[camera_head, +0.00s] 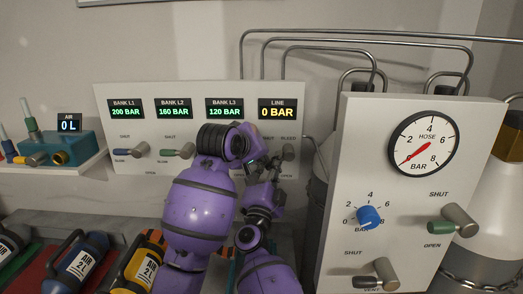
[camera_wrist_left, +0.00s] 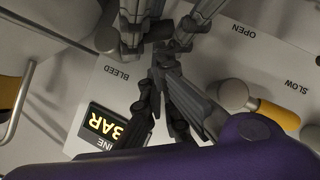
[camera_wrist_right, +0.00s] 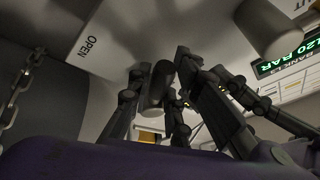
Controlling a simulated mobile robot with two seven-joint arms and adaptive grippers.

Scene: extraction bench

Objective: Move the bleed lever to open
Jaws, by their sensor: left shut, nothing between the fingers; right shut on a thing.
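The bleed lever (camera_head: 288,152) is on the right end of the bank panel, below the BLEED label; only its grey hub shows clearly. In the right wrist view its grey cylinder (camera_wrist_right: 156,90) stands between my right gripper's fingers (camera_wrist_right: 180,105), near an OPEN label. My right gripper (camera_head: 275,168) is shut on the bleed lever, whose handle is mostly hidden by fingers. My left gripper (camera_head: 252,163) is shut and empty just left of it, close to the panel; its fingers (camera_wrist_left: 165,95) show near the BLEED label in the left wrist view. The lever's exact angle cannot be told.
The LINE display (camera_head: 277,109) reads 0 BAR. A yellow-handled lever (camera_wrist_left: 275,112) is close to my left gripper. The gauge panel (camera_head: 345,190) stands right of my arms. Air cylinders (camera_head: 80,262) lie at lower left. Metal pipes (camera_head: 300,38) run above.

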